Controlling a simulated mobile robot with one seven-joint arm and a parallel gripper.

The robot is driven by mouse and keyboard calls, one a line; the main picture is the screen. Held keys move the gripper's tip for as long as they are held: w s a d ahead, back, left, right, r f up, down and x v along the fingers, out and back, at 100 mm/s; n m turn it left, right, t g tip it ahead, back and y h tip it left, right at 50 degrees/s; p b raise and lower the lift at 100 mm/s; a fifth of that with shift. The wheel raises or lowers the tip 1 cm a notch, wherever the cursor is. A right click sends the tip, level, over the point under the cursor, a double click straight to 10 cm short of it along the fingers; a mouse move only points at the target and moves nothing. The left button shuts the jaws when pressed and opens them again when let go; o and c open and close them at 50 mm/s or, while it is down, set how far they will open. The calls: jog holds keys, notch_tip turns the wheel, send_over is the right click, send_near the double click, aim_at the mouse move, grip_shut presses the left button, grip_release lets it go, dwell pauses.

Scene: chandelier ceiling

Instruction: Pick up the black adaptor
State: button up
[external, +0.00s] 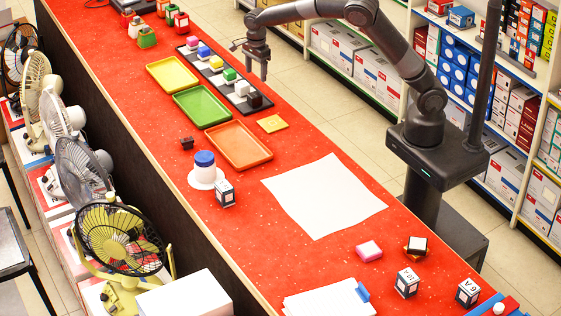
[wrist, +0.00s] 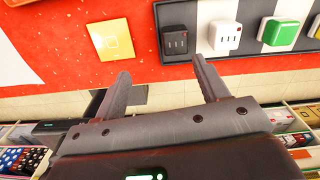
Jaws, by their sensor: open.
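The black adaptor (wrist: 176,42) shows in the wrist view as a dark block with slots on its face. It sits at the near end of a black strip (wrist: 268,44). It also shows in the external view (external: 255,100), at the lower right end of the strip. My gripper (wrist: 161,70) is open and empty, its two fingers apart, with the adaptor ahead of and between the tips in the picture. In the external view my gripper (external: 257,74) hangs above the counter near the strip's right side, apart from the adaptor.
A white adaptor (wrist: 225,35) and a green one (wrist: 281,33) stand beside the black one. A yellow square (wrist: 113,40) lies to its left. Green (external: 203,107) and orange (external: 239,146) trays lie nearby. Another small dark block (external: 187,143) stands left of the orange tray.

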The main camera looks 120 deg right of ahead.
aim_at(255, 94)
jog(key=shift+m, duration=0.8)
jog(key=d+f, duration=0.1)
jog(key=f, duration=0.7)
jog(key=d+f, duration=0.1)
jog(key=f, duration=0.3)
jog(key=shift+s+d+f, duration=0.25)
jog(key=shift+s+d, duration=0.05)
jog(key=shift+s, duration=0.05)
jog(key=c, duration=1.1)
